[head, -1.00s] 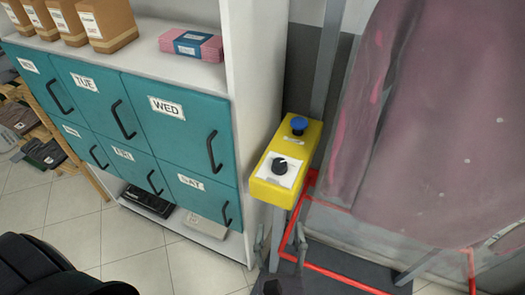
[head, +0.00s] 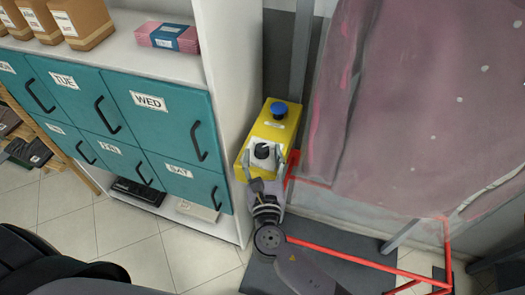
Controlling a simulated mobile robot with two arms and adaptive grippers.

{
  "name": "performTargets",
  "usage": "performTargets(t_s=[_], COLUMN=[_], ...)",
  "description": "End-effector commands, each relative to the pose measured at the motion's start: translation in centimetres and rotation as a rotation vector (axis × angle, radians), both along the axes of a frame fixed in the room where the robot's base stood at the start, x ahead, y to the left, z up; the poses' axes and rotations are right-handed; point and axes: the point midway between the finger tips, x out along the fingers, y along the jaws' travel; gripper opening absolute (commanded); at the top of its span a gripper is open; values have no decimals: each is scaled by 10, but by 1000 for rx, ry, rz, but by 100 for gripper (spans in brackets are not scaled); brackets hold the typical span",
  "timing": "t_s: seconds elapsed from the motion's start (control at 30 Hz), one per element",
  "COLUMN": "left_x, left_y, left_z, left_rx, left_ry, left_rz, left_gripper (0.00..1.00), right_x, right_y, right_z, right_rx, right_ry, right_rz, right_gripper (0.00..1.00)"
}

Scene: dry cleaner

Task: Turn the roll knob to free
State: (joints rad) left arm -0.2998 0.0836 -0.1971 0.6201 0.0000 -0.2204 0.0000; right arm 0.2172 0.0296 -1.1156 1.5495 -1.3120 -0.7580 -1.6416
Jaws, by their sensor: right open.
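The black roll knob (head: 262,151) sits on a white plate on the near end of the yellow control box (head: 277,129). A blue push button (head: 280,109) is at the far end of the box. My right gripper (head: 263,160) is open, its fingers spread on either side of the knob. I cannot tell whether they touch it. The fingers and wrist hide part of the plate and the box's near end. The knob's pointer and the plate's markings are too small to read. My left gripper is not in view.
Teal drawers (head: 118,122) with day labels and a white shelf unit (head: 226,70) stand close left of the box. A pinkish covered garment (head: 410,110) hangs at the right. A red frame (head: 365,260) runs low over a dark base on the tiled floor.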

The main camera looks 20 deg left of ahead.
Motion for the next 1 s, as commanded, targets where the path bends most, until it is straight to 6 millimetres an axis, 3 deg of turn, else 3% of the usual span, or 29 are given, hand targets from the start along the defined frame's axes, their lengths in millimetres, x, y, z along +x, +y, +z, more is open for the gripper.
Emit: performTargets(t_s=[0.43,1.0], left_x=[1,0], left_y=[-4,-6], left_z=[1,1], left_rx=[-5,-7], left_ry=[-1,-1], left_rz=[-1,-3], left_gripper=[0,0], right_x=[10,9], right_y=[4,4], right_z=[0,0], right_rx=[2,2], right_ry=[1,1], right_rz=[0,1], right_gripper=[53,15])
